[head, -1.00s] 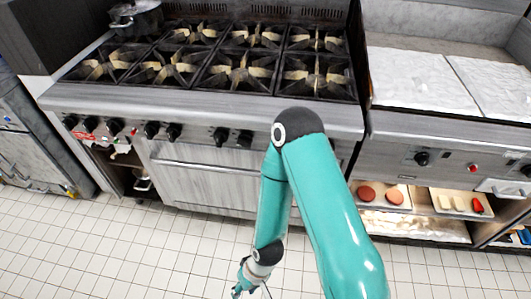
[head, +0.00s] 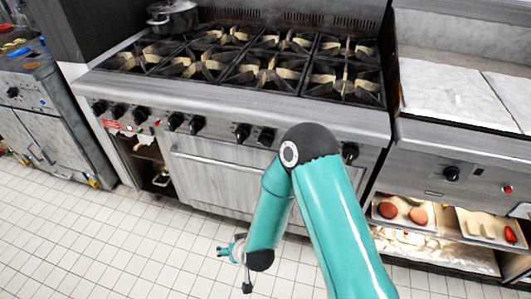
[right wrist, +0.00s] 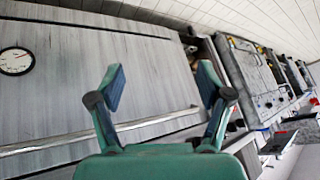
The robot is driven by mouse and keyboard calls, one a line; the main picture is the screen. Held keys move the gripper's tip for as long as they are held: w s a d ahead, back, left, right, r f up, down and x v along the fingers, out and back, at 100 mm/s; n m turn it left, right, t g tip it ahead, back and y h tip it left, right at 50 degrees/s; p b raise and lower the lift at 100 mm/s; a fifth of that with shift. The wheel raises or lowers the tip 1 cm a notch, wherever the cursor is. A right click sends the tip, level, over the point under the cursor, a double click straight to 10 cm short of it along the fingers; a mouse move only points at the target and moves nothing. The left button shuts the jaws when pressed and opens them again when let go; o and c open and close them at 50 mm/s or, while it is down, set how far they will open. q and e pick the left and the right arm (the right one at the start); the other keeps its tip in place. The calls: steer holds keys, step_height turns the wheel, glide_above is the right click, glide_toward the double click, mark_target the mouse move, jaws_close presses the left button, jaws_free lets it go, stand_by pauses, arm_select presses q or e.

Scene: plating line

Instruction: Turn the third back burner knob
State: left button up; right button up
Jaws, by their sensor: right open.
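The range (head: 240,115) has a row of black knobs along its front panel. Three sit at the left end, the third (head: 139,115) of them near a small red light. A pair follows, including this knob (head: 197,124), then another pair with this knob (head: 243,132). One more knob (head: 350,152) shows right of my arm, which hides part of the panel. I cannot tell which knob is the third back burner's. My right gripper (head: 234,268) is open and empty, low before the oven door, away from the knobs. The right wrist view shows its spread fingers (right wrist: 160,80). My left gripper is out of view.
The oven door's handle bar (head: 215,162) runs below the knobs. A pot (head: 172,17) stands on the back left burner. A griddle (head: 450,90) stands at the right, above trays of food (head: 405,212). The tiled floor (head: 120,240) in front is clear.

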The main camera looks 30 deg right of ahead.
steer(key=w+d+r+m+t+h+b, duration=0.35)
steer(key=w+d+t+h+b, duration=0.2)
steer(key=w, duration=0.45)
steer(key=m+h+b, duration=0.5)
steer(key=h, duration=0.4)
glide_toward(264, 144)
steer(key=shift+n+g+y, duration=0.25)
steer(key=shift+n+g, duration=0.1)
steer(key=x, duration=1.1)
steer(key=shift+r, duration=0.25)
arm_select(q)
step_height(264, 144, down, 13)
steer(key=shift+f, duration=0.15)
arm_select(e)
steer(key=c, duration=1.1)
steer(key=shift+d, duration=0.1)
steer(key=shift+c, duration=0.2)
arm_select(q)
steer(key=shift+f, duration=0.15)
